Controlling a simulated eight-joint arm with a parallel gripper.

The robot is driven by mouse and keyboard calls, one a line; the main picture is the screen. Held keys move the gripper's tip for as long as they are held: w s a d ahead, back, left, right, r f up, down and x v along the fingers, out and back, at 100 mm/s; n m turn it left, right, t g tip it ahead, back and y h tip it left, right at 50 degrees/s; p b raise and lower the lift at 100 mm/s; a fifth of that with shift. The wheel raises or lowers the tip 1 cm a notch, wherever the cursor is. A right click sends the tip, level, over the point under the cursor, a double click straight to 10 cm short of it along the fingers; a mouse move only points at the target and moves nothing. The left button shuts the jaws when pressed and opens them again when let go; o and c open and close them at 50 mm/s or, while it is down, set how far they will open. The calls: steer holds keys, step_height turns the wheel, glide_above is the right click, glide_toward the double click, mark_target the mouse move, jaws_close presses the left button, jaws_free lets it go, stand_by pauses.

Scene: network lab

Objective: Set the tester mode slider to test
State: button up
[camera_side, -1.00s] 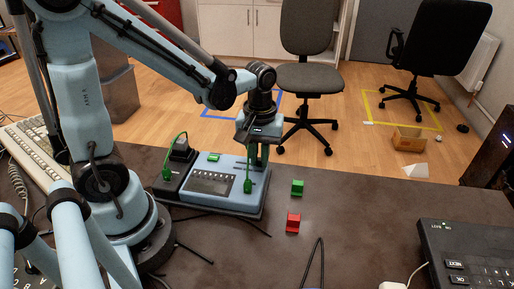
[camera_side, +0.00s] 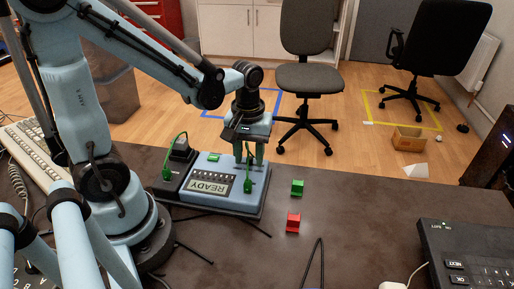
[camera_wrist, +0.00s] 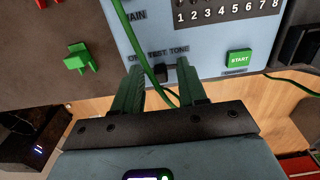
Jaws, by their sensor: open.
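The tester (camera_side: 230,199) is a light-blue box on the dark table. Its display (camera_side: 208,187) reads READY, upside down in the side view. In the wrist view, a small black mode slider (camera_wrist: 163,73) sits by the labels OFF, TEST and TONE, seemingly at TEST. A green cable passes close by and partly covers the area. My gripper (camera_side: 251,160) is over the panel's far right end, pointing down. In the wrist view my gripper (camera_wrist: 159,70) is open, with its green fingers on either side of the slider. I cannot tell whether either finger touches it.
A green START button (camera_wrist: 239,58) is right of the slider in the wrist view. A green plug (camera_side: 248,185) stands on the tester's near right side. A green block (camera_side: 297,187) and a red block (camera_side: 293,222) lie to the right. A black keypad box (camera_side: 470,255) is farther right.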

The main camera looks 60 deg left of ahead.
mark_target(255, 173)
step_height(255, 173, up, 12)
stand_by(0.8)
steer(key=d+f+m+t, duration=0.1)
steer(key=m+t, duration=0.1)
steer(key=m, duration=0.1)
steer(key=d+f+m+t, duration=0.1)
steer(key=m+t, duration=0.1)
steer(key=m, duration=0.1)
steer(key=d+f+m+t, duration=0.1)
steer(key=m+t, duration=0.2)
steer(key=shift+f, duration=0.1)
steer(key=shift+s, duration=0.1)
stand_by(1.2)
